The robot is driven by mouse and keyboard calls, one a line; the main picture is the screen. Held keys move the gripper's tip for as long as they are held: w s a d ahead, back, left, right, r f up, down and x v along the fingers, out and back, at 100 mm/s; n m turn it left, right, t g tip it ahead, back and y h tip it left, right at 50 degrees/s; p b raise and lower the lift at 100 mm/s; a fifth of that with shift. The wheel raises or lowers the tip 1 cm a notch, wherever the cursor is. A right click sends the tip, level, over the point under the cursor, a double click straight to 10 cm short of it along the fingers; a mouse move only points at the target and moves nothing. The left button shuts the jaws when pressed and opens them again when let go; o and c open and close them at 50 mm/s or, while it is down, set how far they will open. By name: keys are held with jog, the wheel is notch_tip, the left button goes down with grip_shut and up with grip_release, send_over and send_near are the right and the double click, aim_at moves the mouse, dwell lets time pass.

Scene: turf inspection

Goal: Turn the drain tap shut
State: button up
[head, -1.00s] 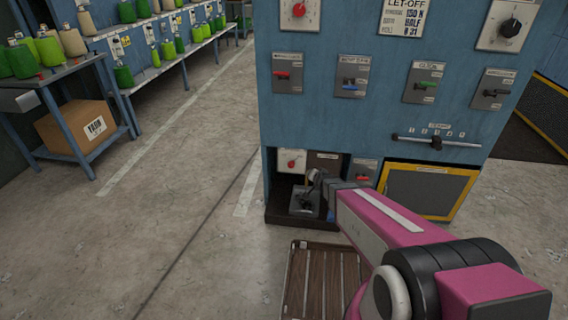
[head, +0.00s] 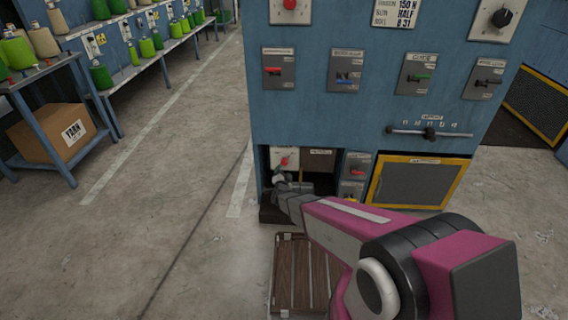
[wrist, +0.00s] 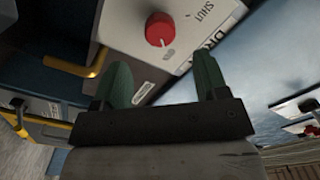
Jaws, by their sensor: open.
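The drain tap is a red round knob (wrist: 160,29) on a pale plate marked "SHUT", in the wrist view. A second word on the plate is cut off and begins "DR". In the head view the red knob (head: 286,161) sits in the low recess at the cabinet's lower left. My gripper (wrist: 162,62) is open, with one green finger on each side and nothing between them. The knob lies just beyond the fingertips, between their lines and apart from them. In the head view my gripper (head: 279,178) is just below the plate, partly hidden by its own wrist.
The blue cabinet (head: 300,118) carries several switches above the recess. A yellow-framed panel (head: 420,183) is right of it. A slatted wooden platform (head: 300,272) lies on the floor in front. A cardboard box (head: 60,134) and shelves of yarn stand left; the floor between is clear.

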aim_at(284, 163)
jog(key=w, duration=0.8)
jog(key=shift+w+d, duration=0.15)
jog(key=shift+w, duration=0.1)
jog(key=shift+c, duration=0.3)
jog(key=c, duration=0.9)
